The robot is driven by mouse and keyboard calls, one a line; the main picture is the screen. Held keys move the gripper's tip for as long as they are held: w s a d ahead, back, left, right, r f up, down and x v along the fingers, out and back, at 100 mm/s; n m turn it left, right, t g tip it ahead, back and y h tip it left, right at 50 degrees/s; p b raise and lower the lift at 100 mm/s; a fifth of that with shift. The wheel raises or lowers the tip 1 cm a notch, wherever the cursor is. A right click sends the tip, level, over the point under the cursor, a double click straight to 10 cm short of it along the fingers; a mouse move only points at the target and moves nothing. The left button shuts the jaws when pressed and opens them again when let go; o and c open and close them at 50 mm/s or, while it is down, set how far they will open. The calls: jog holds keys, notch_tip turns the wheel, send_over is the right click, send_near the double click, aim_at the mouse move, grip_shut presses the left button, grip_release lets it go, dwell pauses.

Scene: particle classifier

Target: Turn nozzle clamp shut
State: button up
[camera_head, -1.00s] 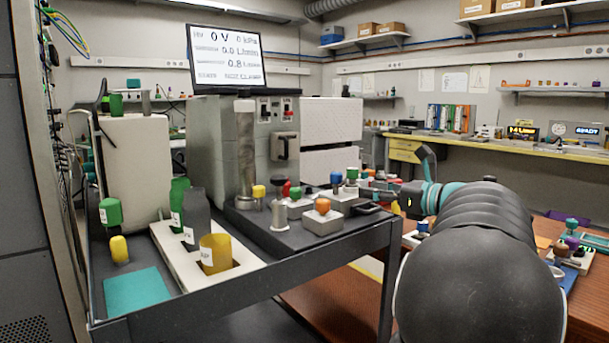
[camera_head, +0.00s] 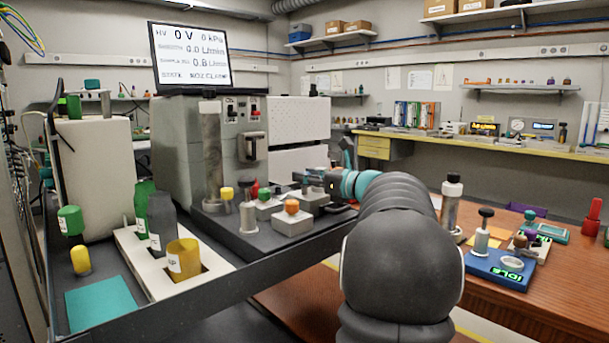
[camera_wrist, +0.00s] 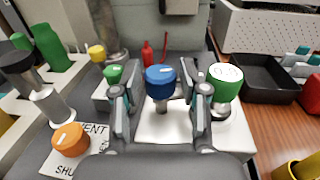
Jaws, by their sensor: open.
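In the wrist view a blue knob (camera_wrist: 160,82) stands upright on a short stem over a white block (camera_wrist: 165,125). My gripper (camera_wrist: 162,92) is open, one finger on each side of the knob, with visible gaps. No label shows which knob is the nozzle clamp. A round knob with a white top and green side (camera_wrist: 225,80) stands just right of the right finger. A green knob (camera_wrist: 112,75) is just left of the left finger. In the head view my gripper (camera_head: 322,184) is over the cart's black plate and hides the blue knob.
An orange knob (camera_wrist: 70,139) with VENT and SHUT labels stands front left; a pump-like post (camera_wrist: 45,95) is beside it. A red object (camera_wrist: 148,54) stands behind. A black tray (camera_wrist: 262,82) lies right. The screen (camera_head: 200,58) reads something like "NOZ CLAMP".

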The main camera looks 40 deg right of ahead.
jog(key=shift+w+a, duration=0.15)
jog(key=shift+w, duration=0.35)
grip_shut()
jog(key=shift+a+f+m+h+b, duration=0.1)
jog(key=shift+m+h+b, duration=0.9)
jog(key=shift+h, duration=0.6)
jog(key=shift+m+h+b, duration=0.45)
jog(key=shift+m+h, duration=0.25)
jog(key=shift+h, duration=0.4)
grip_release()
